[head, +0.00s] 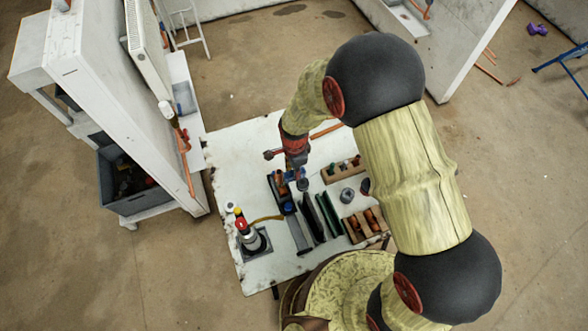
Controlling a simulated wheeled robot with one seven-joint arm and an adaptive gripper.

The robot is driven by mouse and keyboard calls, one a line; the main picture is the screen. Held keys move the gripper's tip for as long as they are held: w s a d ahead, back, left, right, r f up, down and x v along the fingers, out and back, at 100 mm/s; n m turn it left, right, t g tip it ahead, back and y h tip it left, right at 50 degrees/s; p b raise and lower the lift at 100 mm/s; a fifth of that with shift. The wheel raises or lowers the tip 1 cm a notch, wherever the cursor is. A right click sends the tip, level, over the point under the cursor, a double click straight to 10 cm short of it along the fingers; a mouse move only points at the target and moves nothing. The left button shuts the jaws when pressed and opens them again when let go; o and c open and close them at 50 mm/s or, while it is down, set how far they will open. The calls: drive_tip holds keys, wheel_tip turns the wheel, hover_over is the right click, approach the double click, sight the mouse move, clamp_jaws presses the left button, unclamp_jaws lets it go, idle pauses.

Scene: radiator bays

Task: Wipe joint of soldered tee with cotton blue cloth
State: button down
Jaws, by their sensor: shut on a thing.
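My gripper (302,183) is at the end of the red and dark wrist, low over the white work table (236,150). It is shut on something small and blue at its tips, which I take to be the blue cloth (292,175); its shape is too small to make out. A copper pipe run (187,172) with a fitting stands on the white bay wall at the left, below the radiator. This may hold the soldered tee, but the joint is too small to tell. My gripper is well to the right of it, apart from it.
The table holds a torch-like tool (247,235) with a red and yellow top, dark upright racks (312,217), wooden holders (366,224) and a grey roll (347,195). A grey crate (130,190) sits under the left bay. Floor between the bays is clear.

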drive_tip(key=shift+s+d, duration=0.25)
drive_tip(key=shift+s, duration=0.25)
drive_tip(key=shift+w+a, duration=0.1)
drive_tip(key=shift+w, duration=0.1)
drive_tip(key=shift+w+a, duration=0.2)
drive_tip(key=shift+w, duration=0.2)
idle(0.3)
drive_tip(key=shift+s, duration=0.1)
drive_tip(key=shift+s+d, duration=0.3)
drive_tip(key=shift+s, duration=0.2)
drive_tip(key=shift+w+a, duration=0.2)
drive_tip(key=shift+w, duration=0.15)
idle(0.5)
drive_tip(key=shift+d, duration=0.1)
drive_tip(key=shift+w+d+b, duration=0.15)
drive_tip(key=shift+w+d, duration=0.15)
drive_tip(key=shift+d, duration=0.25)
drive_tip(key=shift+w+d+b, duration=0.15)
drive_tip(key=shift+w+d, duration=0.1)
drive_tip(key=shift+d, duration=0.3)
